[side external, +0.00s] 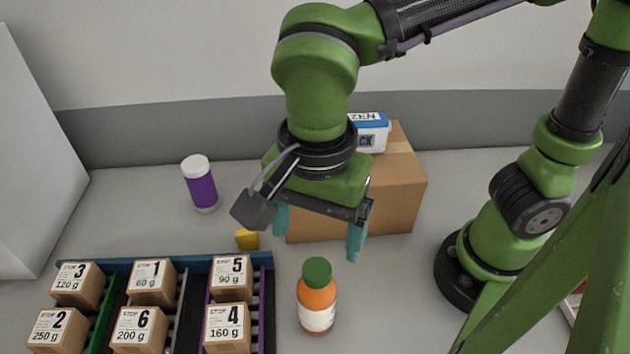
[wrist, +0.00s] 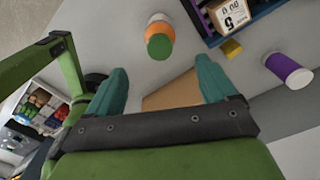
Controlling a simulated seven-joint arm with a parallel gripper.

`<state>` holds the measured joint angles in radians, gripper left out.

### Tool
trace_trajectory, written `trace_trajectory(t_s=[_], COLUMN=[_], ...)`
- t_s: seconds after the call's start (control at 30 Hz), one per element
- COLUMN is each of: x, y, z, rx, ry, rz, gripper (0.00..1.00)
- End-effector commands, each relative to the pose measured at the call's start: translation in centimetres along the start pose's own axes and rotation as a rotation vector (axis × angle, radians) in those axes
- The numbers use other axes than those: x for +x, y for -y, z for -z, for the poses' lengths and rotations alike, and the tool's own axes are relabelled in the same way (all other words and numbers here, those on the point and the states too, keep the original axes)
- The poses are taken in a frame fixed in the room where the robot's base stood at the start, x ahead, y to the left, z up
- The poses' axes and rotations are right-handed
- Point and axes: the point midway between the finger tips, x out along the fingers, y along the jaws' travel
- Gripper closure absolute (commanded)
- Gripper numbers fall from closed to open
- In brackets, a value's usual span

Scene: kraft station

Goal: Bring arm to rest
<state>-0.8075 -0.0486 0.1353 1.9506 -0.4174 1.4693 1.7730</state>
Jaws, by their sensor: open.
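My gripper (side external: 318,232) is open and empty, with its two teal fingers spread apart. It hangs above the table, in front of a cardboard box (side external: 398,190) in the side external view. In the wrist view my gripper (wrist: 160,92) shows both fingers apart, with part of the cardboard box (wrist: 172,93) between and beyond them. Nothing is between the fingertips. My arm reaches in from the upper right, bent, with the gripper pointing down.
An orange bottle with a green cap (side external: 317,300) stands front centre. A blue-edged tray (side external: 262,262) holds several numbered small boxes at front left. A purple bottle (side external: 202,187), a yellow block (side external: 247,240) and a white-and-blue package (side external: 371,135) on the box stand nearby.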

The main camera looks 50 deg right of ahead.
Motion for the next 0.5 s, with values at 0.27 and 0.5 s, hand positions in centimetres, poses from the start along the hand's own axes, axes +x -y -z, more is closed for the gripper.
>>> trace_trajectory(t_s=[0.27,0.5], x=[4.9,9.7], y=[-0.1,-0.1], z=[0.0,0.0], rx=[-0.002,-0.001], ry=[-0.004,-0.003], rz=[-0.007,-0.006], gripper=[0.15,0.15])
